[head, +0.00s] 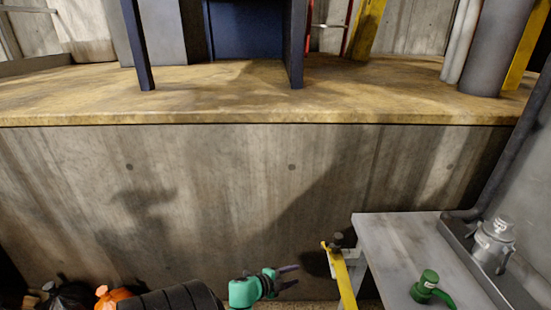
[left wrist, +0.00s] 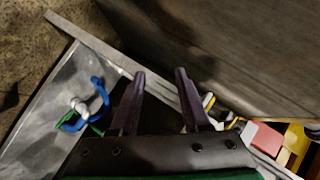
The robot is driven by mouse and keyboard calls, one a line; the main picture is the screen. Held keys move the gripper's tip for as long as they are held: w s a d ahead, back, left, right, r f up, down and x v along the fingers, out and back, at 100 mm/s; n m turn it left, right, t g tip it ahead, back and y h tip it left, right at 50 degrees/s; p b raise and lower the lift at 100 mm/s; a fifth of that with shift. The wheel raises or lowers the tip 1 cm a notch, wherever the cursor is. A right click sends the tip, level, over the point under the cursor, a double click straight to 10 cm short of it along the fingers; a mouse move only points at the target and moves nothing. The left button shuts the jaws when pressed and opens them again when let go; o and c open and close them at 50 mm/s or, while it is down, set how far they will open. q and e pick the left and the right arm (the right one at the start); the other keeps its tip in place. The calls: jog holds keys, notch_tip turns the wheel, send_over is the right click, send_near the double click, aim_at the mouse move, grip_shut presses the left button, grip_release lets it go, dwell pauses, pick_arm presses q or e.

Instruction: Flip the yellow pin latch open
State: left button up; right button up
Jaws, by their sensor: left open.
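A yellow bar (head: 343,280), which looks like the pin latch, stands slanted beside the left end of the grey table in the head view. A dark knob sits by its top end, and its lower end is cut off by the picture edge. My left gripper (head: 298,275) is just left of the bar, with its dark fingers apart, empty and pointing towards it. In the left wrist view the fingers (left wrist: 160,74) are spread with nothing between them. A small yellow piece (left wrist: 208,101) shows right of them; I cannot tell whether it is the latch. My right gripper is not in view.
The grey table (head: 390,245) carries a green handled part (head: 428,285) and a metal fitting (head: 493,243). A concrete wall (head: 220,190) rises behind. Bags (head: 112,296) lie at lower left. The left wrist view shows a blue handle (left wrist: 98,88) at left.

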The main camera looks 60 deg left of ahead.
pick_arm(q)
jog(key=s+d+f+n+g, duration=0.2)
jog(key=s+f, duration=0.3)
jog(key=f, duration=0.1)
jog(key=s+d+f+n+g+p, duration=0.1)
jog(key=s+d+f+n+g, duration=0.1)
jog(key=s+f, duration=0.3)
jog(key=shift+s+d+f+n+g+y, duration=0.15)
jog(key=shift+d+f+n+g+y, duration=0.25)
jog(key=shift+f+n, duration=0.5)
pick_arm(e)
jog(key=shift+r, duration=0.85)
pick_arm(q)
jog(key=s+d+f+n+g, duration=0.1)
jog(key=s+d+f+g, duration=0.1)
jog(key=s, duration=0.4)
jog(key=s+d+f+n+g, duration=0.1)
jog(key=s+d+f+g, duration=0.1)
jog(key=s+d+f, duration=0.3)
jog(key=s+d+f+n+g+h, duration=0.1)
jog(key=s+d+f, duration=0.3)
jog(key=s, duration=0.4)
jog(key=shift+s+d+n+g, duration=0.3)
jog(key=shift+n+g, duration=0.2)
jog(key=shift+g, duration=0.4)
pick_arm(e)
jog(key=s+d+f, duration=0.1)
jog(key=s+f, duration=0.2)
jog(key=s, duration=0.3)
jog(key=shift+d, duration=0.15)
